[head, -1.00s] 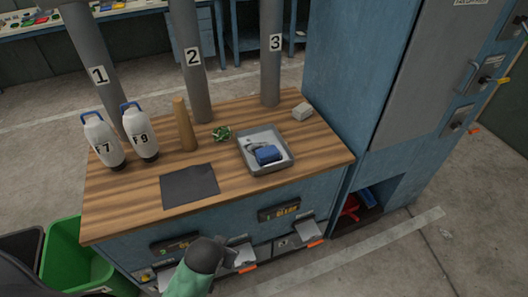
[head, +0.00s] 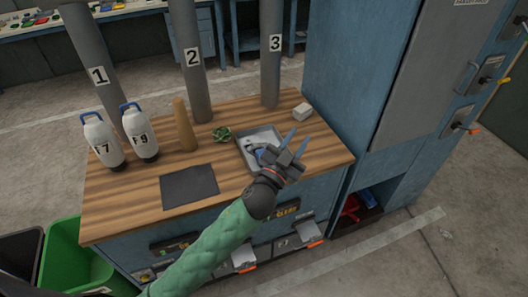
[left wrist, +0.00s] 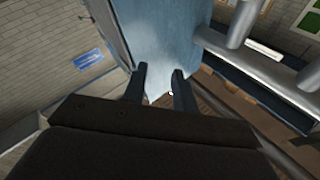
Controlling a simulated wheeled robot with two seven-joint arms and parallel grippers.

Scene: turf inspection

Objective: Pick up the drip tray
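The drip tray, a shallow grey tray (head: 262,132), sits on the wooden bench top in the head view. A blue item (head: 259,154) and a grey item lie in it, partly hidden now. My left gripper (head: 301,135) is over the tray's right side in that view, its two fingers apart and pointing up and right in the picture. Nothing shows between them. It hides the tray's right and near parts; I cannot tell whether it touches. In the left wrist view the fingers (left wrist: 160,70) are also apart. My right gripper is not in view.
A white block (head: 302,112) lies right of the tray, and a small green bow-like item (head: 221,134) lies left. A dark mat (head: 189,186), a wooden cylinder (head: 184,125) and two white bottles (head: 140,132) are further left. Grey posts (head: 270,60) stand behind. A blue cabinet (head: 350,80) rises on the right.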

